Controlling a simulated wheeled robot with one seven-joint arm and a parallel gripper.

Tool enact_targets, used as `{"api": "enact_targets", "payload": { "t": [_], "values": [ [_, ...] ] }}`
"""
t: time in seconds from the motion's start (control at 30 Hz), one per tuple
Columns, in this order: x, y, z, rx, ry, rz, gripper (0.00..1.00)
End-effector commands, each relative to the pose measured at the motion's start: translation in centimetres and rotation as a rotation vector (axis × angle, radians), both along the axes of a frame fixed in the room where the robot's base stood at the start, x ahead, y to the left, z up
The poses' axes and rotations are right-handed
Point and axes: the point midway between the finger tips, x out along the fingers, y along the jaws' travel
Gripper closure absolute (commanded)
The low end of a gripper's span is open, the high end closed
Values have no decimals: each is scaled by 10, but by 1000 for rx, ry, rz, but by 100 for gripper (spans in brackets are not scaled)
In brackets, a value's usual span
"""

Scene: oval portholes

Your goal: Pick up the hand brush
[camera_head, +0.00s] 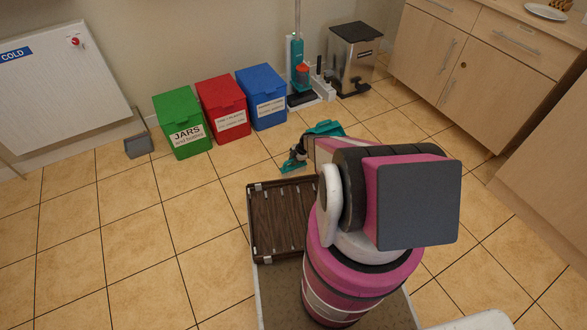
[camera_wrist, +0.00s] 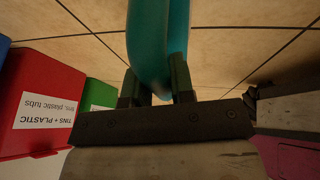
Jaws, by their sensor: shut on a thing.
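My gripper (camera_wrist: 158,82) is shut on the teal hand brush (camera_wrist: 160,35), whose smooth, rounded part stands between the two dark fingers in the wrist view. In the head view, my gripper (camera_head: 299,151) is beyond my pink arm, low over the tiles, with a teal part of the brush (camera_head: 293,166) showing just below it. The rest of the brush is hidden or out of frame. I cannot tell whether it touches the floor. A wider teal piece, seemingly a dustpan (camera_head: 326,128), shows behind my arm.
Green (camera_head: 182,124), red (camera_head: 222,108) and blue (camera_head: 262,97) bins stand along the wall. A metal pedal bin (camera_head: 354,60) and a teal upright cleaner (camera_head: 296,62) stand behind. My slatted brown tray (camera_head: 280,218) is in front.

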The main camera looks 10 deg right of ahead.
Motion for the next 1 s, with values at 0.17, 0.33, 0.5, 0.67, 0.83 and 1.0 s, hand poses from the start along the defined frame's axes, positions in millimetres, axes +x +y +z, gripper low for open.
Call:
{"api": "enact_targets", "payload": {
  "t": [0.17,0.33,0.5,0.67,0.83,1.0],
  "values": [
    [0,0,1,0,0,0,100],
    [0,0,6,0,0,0,100],
    [-1,0,18,0,0,1,100],
    [-2,0,40,0,0,0,100],
    [-28,19,62,0,1,3,100],
    [-61,43,86,0,1,3,100]
  ]
}}
